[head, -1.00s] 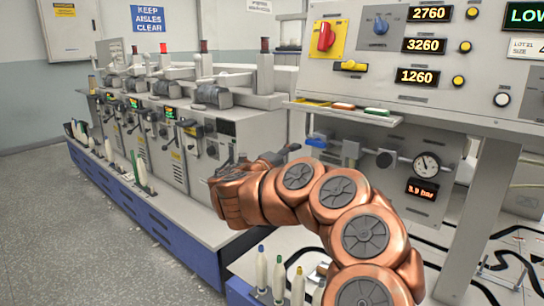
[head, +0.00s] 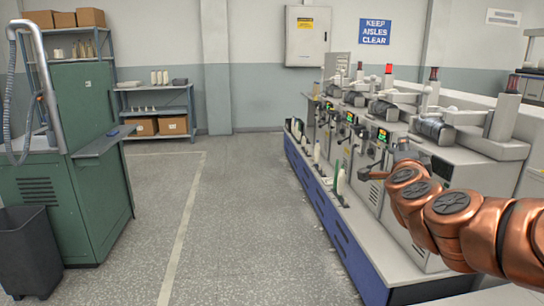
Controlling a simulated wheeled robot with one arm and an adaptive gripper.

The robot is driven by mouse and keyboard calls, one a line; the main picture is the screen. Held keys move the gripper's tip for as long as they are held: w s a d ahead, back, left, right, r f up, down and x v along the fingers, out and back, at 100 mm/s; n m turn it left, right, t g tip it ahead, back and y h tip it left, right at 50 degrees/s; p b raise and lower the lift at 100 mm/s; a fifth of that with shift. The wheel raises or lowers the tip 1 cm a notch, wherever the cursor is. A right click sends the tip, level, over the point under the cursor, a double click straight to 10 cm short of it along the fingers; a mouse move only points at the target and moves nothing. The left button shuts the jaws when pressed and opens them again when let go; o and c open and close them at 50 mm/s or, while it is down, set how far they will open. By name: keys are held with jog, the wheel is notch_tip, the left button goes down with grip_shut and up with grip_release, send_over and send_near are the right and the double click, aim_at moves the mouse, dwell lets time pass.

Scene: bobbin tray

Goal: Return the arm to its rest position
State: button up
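My copper-coloured arm reaches in from the right edge of the head view, stretched out to the left in front of the row of grey machines. My gripper (head: 380,171) is at its far end, a small grey and dark shape against a machine front. Part of it is hidden behind the arm links, and its fingers are too small to tell open from shut. I see nothing clearly held in it.
Grey machines (head: 445,168) with a blue base (head: 335,222) line the right side. A green cabinet (head: 92,150) and dark bin (head: 28,255) stand at left. Shelves with boxes (head: 173,124) are at the back. The grey floor aisle (head: 240,220) between is clear.

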jog(key=a+r+n+y+p, duration=0.2)
jog(key=a+n+y, duration=0.3)
jog(key=a, duration=0.4)
jog(key=s+a+f+n+g+y+p, duration=0.3)
jog(key=s+a+n+y+p, duration=0.15)
jog(key=a, duration=0.45)
jog(key=s+a+f+n+g+y+p, duration=0.3)
jog(key=s+a+n, duration=0.3)
jog(key=a, duration=0.2)
jog(key=s+d+f+n+g+h+p, duration=0.2)
jog(key=s+g+p, duration=0.2)
jog(key=s, duration=1.1)
jog(key=s+d+f+n+g+h+p, duration=0.2)
jog(key=s+g, duration=0.6)
jog(key=s, duration=0.8)
jog(key=shift+s+d+f+n+p, duration=0.35)
jog(key=shift+d+f+p, duration=0.35)
jog(key=shift+p, duration=0.4)
jog(key=shift+r, duration=0.1)
jog(key=shift+d, duration=0.15)
